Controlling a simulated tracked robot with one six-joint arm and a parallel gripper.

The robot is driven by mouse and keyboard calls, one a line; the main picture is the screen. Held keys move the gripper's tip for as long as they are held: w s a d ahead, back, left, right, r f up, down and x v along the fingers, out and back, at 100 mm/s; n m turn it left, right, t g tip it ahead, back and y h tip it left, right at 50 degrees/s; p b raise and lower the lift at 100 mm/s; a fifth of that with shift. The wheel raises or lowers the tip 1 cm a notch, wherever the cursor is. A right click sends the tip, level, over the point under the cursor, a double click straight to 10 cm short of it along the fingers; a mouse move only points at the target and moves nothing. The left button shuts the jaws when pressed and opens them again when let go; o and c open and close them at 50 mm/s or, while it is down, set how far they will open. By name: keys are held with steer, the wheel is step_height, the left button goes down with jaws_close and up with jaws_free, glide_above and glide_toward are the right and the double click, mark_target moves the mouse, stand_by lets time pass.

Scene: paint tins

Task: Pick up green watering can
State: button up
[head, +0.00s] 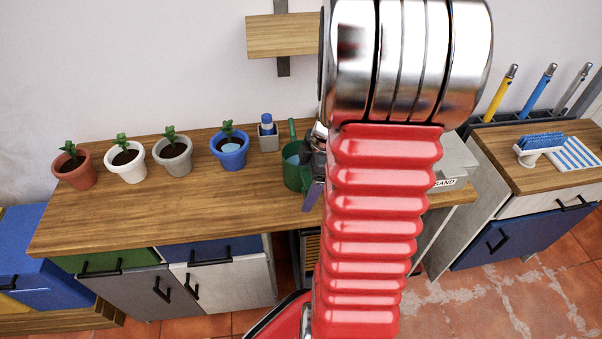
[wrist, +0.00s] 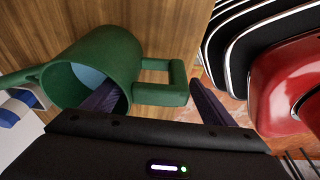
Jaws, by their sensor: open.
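The green watering can (head: 291,174) stands on the wooden worktop, partly hidden by my arm in the head view. In the wrist view the can (wrist: 130,52) shows its round open top, a spout at left and a squared handle (wrist: 178,85) at right. Light blue shows inside it. My gripper (wrist: 153,85) is open, with the handle between its two dark fingers. The left finger overlaps the can's opening; I cannot tell whether it is inside. The right finger is beyond the handle's outer side. In the head view my gripper (head: 312,185) is beside the can, mostly hidden.
A blue pot (head: 229,152) and a grey holder with a blue-topped item (head: 267,133) stand left of the can. More potted plants line the worktop (head: 200,208). A grey box marked SAND (head: 452,165) is at right. The front of the worktop is clear.

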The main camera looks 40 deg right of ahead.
steer(key=shift+c, duration=0.3)
steer(key=c, duration=1.6)
steer(key=shift+o, duration=0.2)
steer(key=shift+r, duration=0.1)
step_height(320, 180, up, 10)
steer(key=shift+f, duration=0.1)
steer(key=o, duration=1.2)
steer(key=c, duration=1)
